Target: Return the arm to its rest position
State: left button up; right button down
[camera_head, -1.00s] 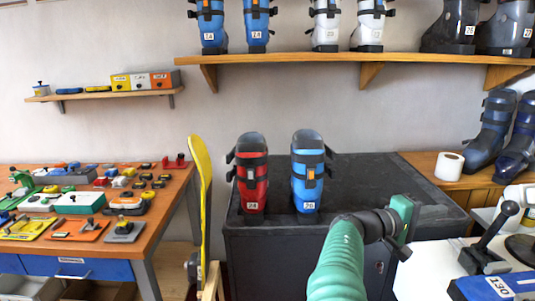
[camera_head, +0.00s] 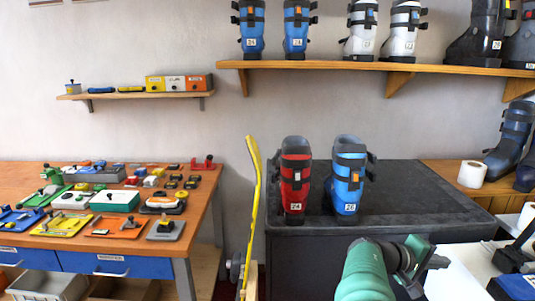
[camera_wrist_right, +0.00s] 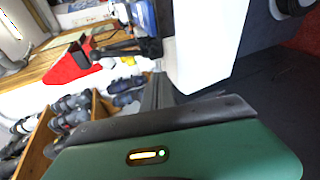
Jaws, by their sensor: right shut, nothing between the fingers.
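My right arm comes in from the bottom of the head view, with a teal sleeve. Its gripper (camera_head: 432,262) is shut and empty, in front of the dark grey bench, at the near edge of a white surface. In the right wrist view my gripper's green body (camera_wrist_right: 180,150) fills the bottom. My left arm and gripper are not in view.
A red boot (camera_head: 294,185) and a blue boot (camera_head: 347,182) stand upright on the grey bench (camera_head: 420,190). A wooden table (camera_head: 205,200) with tools is at left. A yellow upright board (camera_head: 252,205) stands between. A white paper roll (camera_head: 471,175) sits at right.

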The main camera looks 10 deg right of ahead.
jog(key=s+a+f+y, duration=0.3)
jog(key=a+f+y, duration=0.1)
jog(key=f, duration=0.4)
jog(key=s+a+f+y, duration=0.3)
jog(key=a+f, duration=0.2)
jog(key=f, duration=0.3)
jog(key=s+a+f+m+t+y, duration=0.1)
jog(key=s+a+f+y, duration=0.25)
jog(key=s+a, duration=0.45)
jog(key=s+a+f+y, duration=0.3)
jog(key=s+a+y, duration=0.1)
jog(key=a, duration=0.8)
jog(key=w+p+v, duration=0.2)
jog(key=p+v, duration=0.7)
jog(key=p, duration=0.1)
jog(key=w+r+p+v, duration=0.1)
jog(key=w+p+v, duration=0.1)
jog(key=p+v, duration=0.8)
jog(key=shift+s+a, duration=0.4)
jog(key=shift+a, duration=0.15)
jog(key=shift+r, duration=0.15)
